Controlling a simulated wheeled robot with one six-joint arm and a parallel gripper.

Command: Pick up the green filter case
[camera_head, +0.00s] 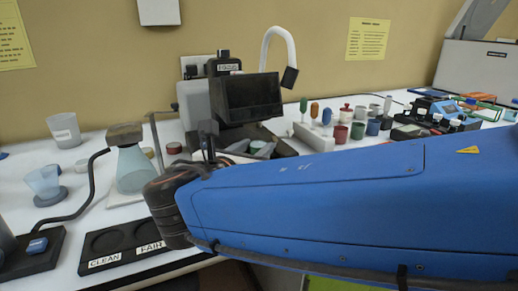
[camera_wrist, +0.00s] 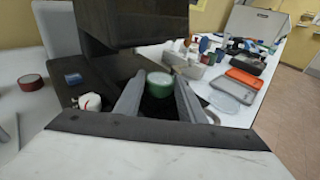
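The green filter case (camera_wrist: 160,86), a short green cylinder with a pale top, stands upright on a dark surface in the middle of the wrist view. My gripper (camera_wrist: 160,78) is open, with one grey finger on each side of the case. The fingers look apart from the case, with narrow gaps; whether their tips are level with it I cannot tell.
The black-screened machine (camera_head: 249,97) stands close behind my gripper; its dark body overhangs the wrist view's top (camera_wrist: 130,22). A red-sided round case (camera_wrist: 31,83) lies at left. Bottles and cups crowd the right. A flask (camera_head: 135,168) and a black labelled tray (camera_head: 122,238) are at front left.

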